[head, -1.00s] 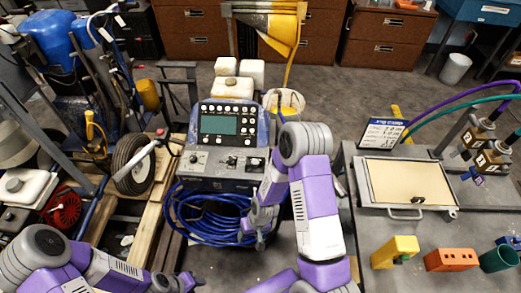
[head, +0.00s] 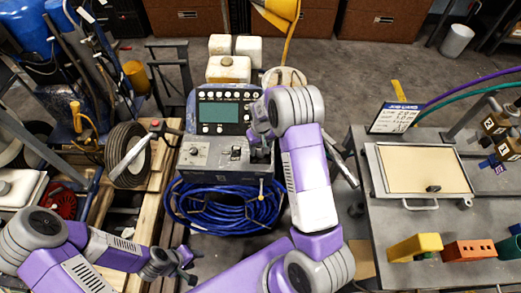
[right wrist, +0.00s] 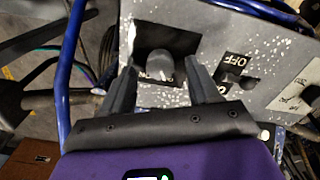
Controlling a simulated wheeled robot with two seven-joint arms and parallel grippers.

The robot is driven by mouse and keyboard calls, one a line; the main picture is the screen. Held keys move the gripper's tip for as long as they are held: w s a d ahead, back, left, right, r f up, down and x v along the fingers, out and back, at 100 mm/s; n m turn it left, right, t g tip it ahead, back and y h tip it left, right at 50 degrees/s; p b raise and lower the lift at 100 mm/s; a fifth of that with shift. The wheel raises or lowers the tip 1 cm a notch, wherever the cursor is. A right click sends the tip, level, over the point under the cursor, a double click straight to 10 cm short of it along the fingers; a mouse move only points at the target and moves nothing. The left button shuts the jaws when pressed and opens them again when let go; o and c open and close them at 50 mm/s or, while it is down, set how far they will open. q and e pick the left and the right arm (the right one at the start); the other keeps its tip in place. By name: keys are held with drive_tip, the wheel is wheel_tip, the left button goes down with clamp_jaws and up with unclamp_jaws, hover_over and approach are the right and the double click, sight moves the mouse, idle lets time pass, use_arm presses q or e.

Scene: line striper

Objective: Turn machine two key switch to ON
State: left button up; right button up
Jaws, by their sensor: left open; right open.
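The striper's grey switch panel (head: 212,152) sits below its screen unit (head: 222,113). My right gripper (head: 262,153) is open at the panel's right end. In the right wrist view its two fingers (right wrist: 160,70) stand on either side of a rounded grey knob (right wrist: 159,64) on a dark plate; contact cannot be told. The plate's lettering is partly hidden. Another dark switch plate (right wrist: 236,68) beside it reads OFF, upside down in that view. I cannot tell which is machine two's key switch. My left gripper (head: 184,268) is open and empty at the lower left, away from the panel.
A coiled blue hose (head: 222,208) hangs below the panel. A wheel (head: 128,155) and wooden pallet stand to the left. On the right, a grey table (head: 370,222) holds a framed board, a yellow block (head: 414,246) and an orange brick (head: 468,250).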

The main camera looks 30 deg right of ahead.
drive_tip(key=shift+f, duration=0.75)
drive_tip(key=c, duration=1)
drive_tip(key=shift+c, duration=0.2)
drive_tip(key=shift+m, duration=0.4)
drive_tip(key=m, duration=0.4)
drive_tip(key=shift+m, duration=0.3)
drive_tip(key=m+p, duration=0.1)
drive_tip(key=m, duration=0.5)
drive_tip(key=shift+m, duration=0.4)
